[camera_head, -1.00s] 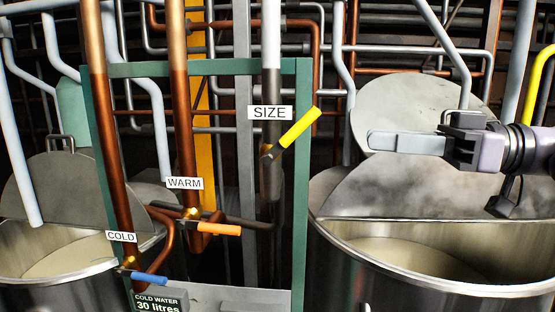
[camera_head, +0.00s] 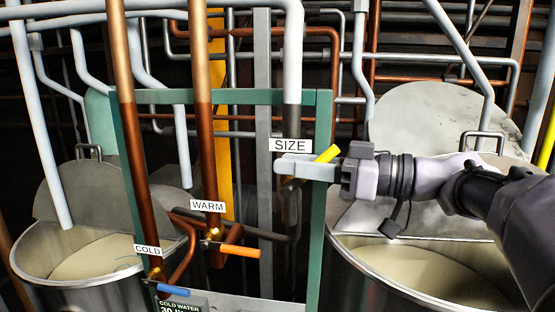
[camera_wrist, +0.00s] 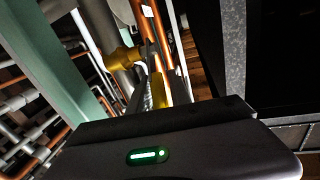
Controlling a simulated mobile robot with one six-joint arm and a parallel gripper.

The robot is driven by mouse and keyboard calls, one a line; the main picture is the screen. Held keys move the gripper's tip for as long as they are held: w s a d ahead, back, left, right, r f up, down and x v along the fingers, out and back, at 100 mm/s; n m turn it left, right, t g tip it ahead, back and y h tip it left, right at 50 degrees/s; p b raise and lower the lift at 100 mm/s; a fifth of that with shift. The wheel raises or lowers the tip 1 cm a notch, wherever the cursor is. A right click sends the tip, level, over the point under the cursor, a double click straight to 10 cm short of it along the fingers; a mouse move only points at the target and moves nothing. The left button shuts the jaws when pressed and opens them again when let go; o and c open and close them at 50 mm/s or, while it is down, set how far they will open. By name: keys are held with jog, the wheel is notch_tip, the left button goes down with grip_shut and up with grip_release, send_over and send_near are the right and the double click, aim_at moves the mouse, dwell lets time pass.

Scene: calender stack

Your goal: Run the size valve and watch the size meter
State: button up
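The yellow lever of the size valve (camera_head: 328,154) slants up to the right on the pipe beside the SIZE label (camera_head: 290,145). My gripper (camera_head: 285,167) reaches in from the right at lever height, and its fingers overlap the lever and hide part of it. In the wrist view the yellow lever (camera_wrist: 159,92) shows between my two fingers, with the brass valve body (camera_wrist: 124,57) beyond. Whether the fingers press on the lever is not clear. No meter marked for size is in view; the cold water sign (camera_head: 180,305) is cut off at the bottom.
The warm valve's orange lever (camera_head: 240,251) and the cold valve's blue lever (camera_head: 173,290) sit lower left. A green frame post (camera_head: 318,210) stands just right of the size pipe. Open metal vats (camera_head: 345,270) (camera_head: 50,280) with pale liquid stand on both sides.

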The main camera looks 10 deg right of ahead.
grip_shut()
dwell(1.4)
